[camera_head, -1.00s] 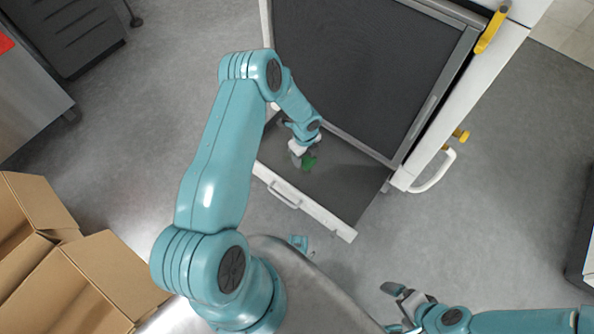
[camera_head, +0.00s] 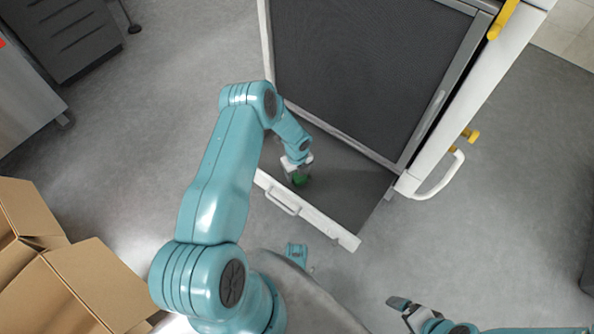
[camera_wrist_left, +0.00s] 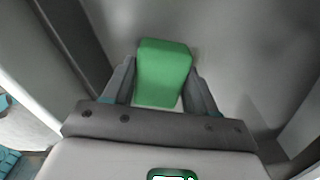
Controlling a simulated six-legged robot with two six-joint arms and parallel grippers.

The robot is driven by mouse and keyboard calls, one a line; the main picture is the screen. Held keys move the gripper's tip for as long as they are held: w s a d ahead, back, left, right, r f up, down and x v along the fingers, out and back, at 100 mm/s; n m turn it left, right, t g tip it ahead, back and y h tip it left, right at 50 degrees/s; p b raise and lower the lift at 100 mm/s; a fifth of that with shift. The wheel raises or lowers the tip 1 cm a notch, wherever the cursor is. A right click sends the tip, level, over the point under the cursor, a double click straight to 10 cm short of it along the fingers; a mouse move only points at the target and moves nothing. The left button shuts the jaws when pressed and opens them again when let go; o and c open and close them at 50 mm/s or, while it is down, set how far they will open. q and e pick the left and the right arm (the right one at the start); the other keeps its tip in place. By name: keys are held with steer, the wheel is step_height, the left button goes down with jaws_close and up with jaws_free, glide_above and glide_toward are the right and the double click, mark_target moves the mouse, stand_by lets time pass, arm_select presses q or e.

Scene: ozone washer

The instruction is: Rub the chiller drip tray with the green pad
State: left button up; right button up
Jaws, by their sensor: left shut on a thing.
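The chiller drip tray (camera_head: 352,190) is a dark, shallow pulled-out tray with a white front and a handle, at the foot of the chiller. My left gripper (camera_head: 298,178) is over the left part of the tray, close behind its front wall. It is shut on the green pad (camera_head: 301,181), which also shows between both fingers in the left wrist view (camera_wrist_left: 163,75). The pad is at or just above the tray floor; I cannot tell if it touches. My right gripper (camera_head: 400,308) is at the bottom right, away from the tray, its jaws unclear.
The chiller (camera_head: 365,70) with its dark mesh front rises behind the tray. A white handle (camera_head: 440,180) and yellow fittings stick out on its right. Open cardboard boxes (camera_head: 75,290) stand at the lower left. The grey floor is clear right of the tray.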

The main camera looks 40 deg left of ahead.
arm_select(q)
steer(key=shift+f+b, duration=1.1)
stand_by(0.6)
